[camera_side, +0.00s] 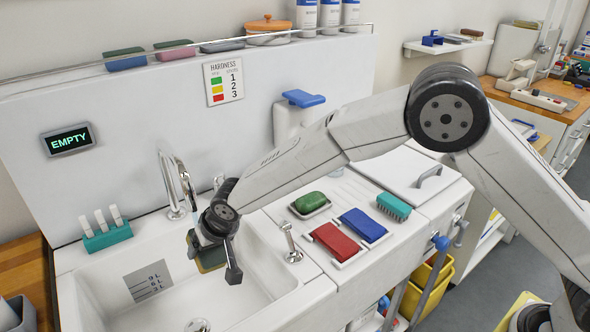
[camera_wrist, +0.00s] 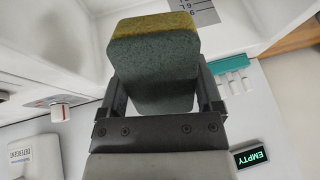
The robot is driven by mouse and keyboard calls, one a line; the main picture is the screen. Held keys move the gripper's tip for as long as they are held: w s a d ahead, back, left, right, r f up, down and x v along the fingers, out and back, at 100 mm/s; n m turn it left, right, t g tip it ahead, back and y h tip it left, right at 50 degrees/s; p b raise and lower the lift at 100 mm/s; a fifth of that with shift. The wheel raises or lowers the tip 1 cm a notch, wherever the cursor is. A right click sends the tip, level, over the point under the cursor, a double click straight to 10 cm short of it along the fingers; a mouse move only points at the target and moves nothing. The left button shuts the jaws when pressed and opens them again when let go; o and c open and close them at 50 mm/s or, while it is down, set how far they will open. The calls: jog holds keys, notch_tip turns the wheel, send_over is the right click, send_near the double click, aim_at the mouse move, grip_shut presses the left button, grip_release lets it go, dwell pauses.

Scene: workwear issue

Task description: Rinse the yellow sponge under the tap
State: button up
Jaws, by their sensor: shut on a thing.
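My gripper (camera_side: 218,238) is shut on the yellow sponge (camera_side: 212,262), above the white sink basin (camera_side: 250,285). In the wrist view the sponge (camera_wrist: 153,60) shows a dark grey-green face and a yellow edge, and my gripper's fingers (camera_wrist: 160,90) stand at its two sides. The metal tap (camera_side: 180,188) rises behind the sink, just left of and behind my gripper. The tap outlet and part of the sponge are hidden or hard to make out in the side view.
A lever (camera_side: 290,245) stands on the sink's right edge. A red block (camera_side: 335,242), a blue block (camera_side: 363,226), a green bar (camera_side: 310,202) and a teal brush (camera_side: 393,206) lie on the right counter. A teal holder (camera_side: 108,238) stands at left. The display (camera_side: 68,140) reads EMPTY.

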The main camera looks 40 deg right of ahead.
jog(key=s+d, duration=0.3)
jog(key=s, duration=0.4)
dwell(0.8)
jog(key=shift+d, duration=0.1)
dwell(0.6)
jog(key=shift+r, duration=0.1)
dwell(0.6)
jog(key=s+d+r, duration=0.2)
jog(key=s+r, duration=0.2)
jog(key=shift+s, duration=0.25)
dwell(0.4)
jog(key=shift+w+d, duration=0.1)
dwell(0.4)
jog(key=w+d+r+m, duration=0.1)
jog(key=d+r, duration=0.2)
jog(key=d, duration=0.5)
jog(key=w+d+r+m+h, duration=0.1)
jog(key=d+r, duration=0.3)
jog(key=d, duration=0.5)
jog(key=w+d+r, duration=0.1)
jog(key=d+r, duration=0.2)
jog(key=d, duration=0.5)
jog(key=shift+w+d+r+m+t, duration=0.2)
jog(key=shift+w+d+m+t, duration=0.1)
jog(key=shift+m, duration=0.1)
